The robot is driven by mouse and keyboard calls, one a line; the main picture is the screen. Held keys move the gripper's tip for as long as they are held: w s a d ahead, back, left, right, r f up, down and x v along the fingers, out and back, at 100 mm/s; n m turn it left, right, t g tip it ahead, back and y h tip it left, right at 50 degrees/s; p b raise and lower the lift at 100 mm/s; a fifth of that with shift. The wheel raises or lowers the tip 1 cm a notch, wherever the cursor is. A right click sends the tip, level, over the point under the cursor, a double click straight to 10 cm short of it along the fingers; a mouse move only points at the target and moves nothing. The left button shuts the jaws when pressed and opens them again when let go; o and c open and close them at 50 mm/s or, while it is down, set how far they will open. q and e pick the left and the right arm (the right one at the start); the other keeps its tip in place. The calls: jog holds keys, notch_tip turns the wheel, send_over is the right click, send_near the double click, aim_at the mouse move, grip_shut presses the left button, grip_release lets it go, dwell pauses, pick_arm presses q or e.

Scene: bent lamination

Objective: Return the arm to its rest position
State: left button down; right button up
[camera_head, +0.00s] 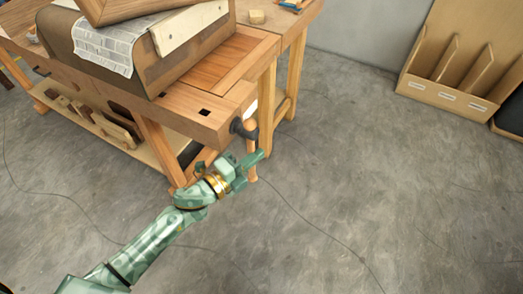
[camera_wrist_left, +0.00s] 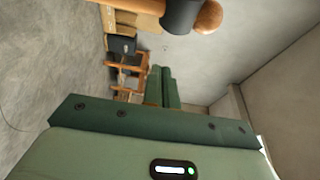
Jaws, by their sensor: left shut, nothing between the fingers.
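My left arm (camera_head: 150,245) is green and comes in from the lower left of the head view. Its gripper (camera_head: 258,156) is shut and empty, in front of the workbench's near right corner, close in the picture to the dark vise screw (camera_head: 240,128) and its wooden handle. Whether they touch cannot be told. In the left wrist view the shut green fingers (camera_wrist_left: 162,85) point away from the camera, and a wooden handle with a round end (camera_wrist_left: 208,16) crosses the top. My right gripper is in neither view.
The wooden workbench (camera_head: 195,120) fills the upper left, with a curved brown form (camera_head: 165,75), a printed sheet (camera_head: 105,45) and a pale wood strip (camera_head: 190,28) on it. A cardboard rack (camera_head: 440,95) stands by the wall at right. The grey floor (camera_head: 340,180) between is clear.

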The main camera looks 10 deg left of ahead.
pick_arm(q)
jog(key=v, duration=0.6)
jog(key=s+a+f+n+g+y, duration=0.25)
jog(key=a+f+n, duration=0.2)
jog(key=f, duration=0.45)
jog(key=s+a+f+n+g+y+p, duration=0.1)
jog(key=s+a+f+n+y, duration=0.35)
jog(key=f, duration=0.35)
jog(key=s+a+f+n+g+y, duration=0.1)
jog(key=s+a+f+n+y, duration=0.25)
jog(key=f, duration=0.55)
jog(key=s+a+f+n+g, duration=0.1)
jog(key=s+f+n+g, duration=0.3)
jog(key=s, duration=0.6)
jog(key=s+a+f+n+g, duration=0.1)
jog(key=s+f+n+g, duration=0.15)
jog(key=s+f, duration=0.6)
jog(key=s+d+n+g+p, duration=0.1)
jog(key=s+d+n+g, duration=0.1)
jog(key=s, duration=1.5)
jog(key=shift+s+d+r+n+g, duration=0.15)
jog(key=shift+s+d+n+g, duration=0.2)
jog(key=shift+d+g, duration=0.3)
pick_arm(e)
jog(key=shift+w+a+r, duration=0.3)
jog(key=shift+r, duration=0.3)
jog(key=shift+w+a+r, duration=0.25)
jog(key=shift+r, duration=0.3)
pick_arm(q)
jog(key=shift+a, duration=0.1)
